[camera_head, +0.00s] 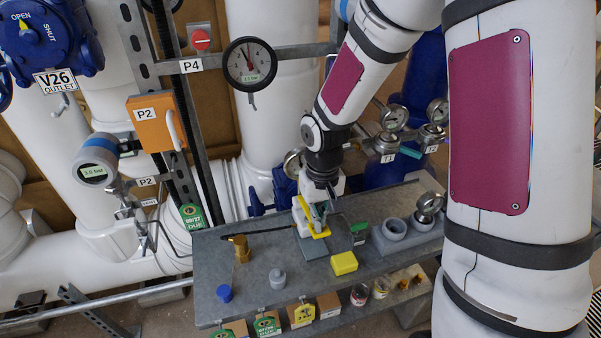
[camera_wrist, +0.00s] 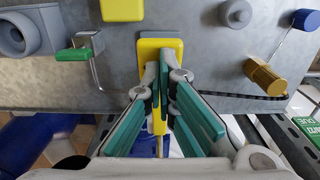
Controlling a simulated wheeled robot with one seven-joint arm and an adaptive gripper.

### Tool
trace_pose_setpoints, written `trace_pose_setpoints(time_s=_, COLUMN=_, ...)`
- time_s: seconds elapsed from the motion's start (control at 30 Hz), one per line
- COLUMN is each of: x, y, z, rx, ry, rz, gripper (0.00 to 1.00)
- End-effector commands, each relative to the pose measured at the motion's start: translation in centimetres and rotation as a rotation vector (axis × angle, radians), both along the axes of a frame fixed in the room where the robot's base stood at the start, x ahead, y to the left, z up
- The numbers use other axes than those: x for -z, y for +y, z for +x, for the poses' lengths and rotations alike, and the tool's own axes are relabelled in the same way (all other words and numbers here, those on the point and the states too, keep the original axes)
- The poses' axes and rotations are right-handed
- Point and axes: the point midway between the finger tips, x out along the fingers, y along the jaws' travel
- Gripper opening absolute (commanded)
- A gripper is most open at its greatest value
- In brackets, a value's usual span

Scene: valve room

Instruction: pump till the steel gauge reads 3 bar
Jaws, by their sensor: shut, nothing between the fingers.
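My gripper (camera_head: 318,196) points down over the bench, its fingers closed together with nothing between them. In the wrist view the fingertips (camera_wrist: 162,66) are at a yellow lever with a flat pad (camera_wrist: 173,45); I cannot tell whether they touch it. The yellow lever (camera_head: 318,232) belongs to a small pump-like unit on the bench, partly hidden by my gripper. A steel-rimmed gauge (camera_head: 293,162) stands behind my wrist; its face is too small to read. A silver gauge with a blue band (camera_head: 95,172), near a P2 tag, seems to show 3.0 bar.
The grey bench (camera_head: 235,312) carries a brass fitting (camera_head: 240,249), a blue cap (camera_head: 224,293), a grey plug (camera_head: 277,279), a yellow block (camera_head: 344,263) and grey sockets (camera_head: 393,231). A black-rimmed gauge (camera_head: 249,64) hangs near the P4 tag. Pipes stand behind.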

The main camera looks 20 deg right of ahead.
Motion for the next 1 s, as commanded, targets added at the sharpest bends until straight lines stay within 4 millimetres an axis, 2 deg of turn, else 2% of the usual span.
trace_pose_setpoints(time_s=0.23, x=0.8, y=0.0, z=0.1, rx=0.0, ry=-0.001, rz=0.0, gripper=0.0)
trace_pose_setpoints(time_s=0.33, x=0.4, y=0.0, z=0.0, rx=0.001, ry=-0.002, rz=0.0, gripper=0.0)
trace_pose_setpoints(time_s=0.73, x=-3.7, y=0.0, z=-0.2, rx=0.0, ry=-0.002, rz=0.0, gripper=0.0)
trace_pose_setpoints(time_s=1.0, x=-4.4, y=0.0, z=0.0, rx=0.001, ry=-0.001, rz=0.0, gripper=0.0)
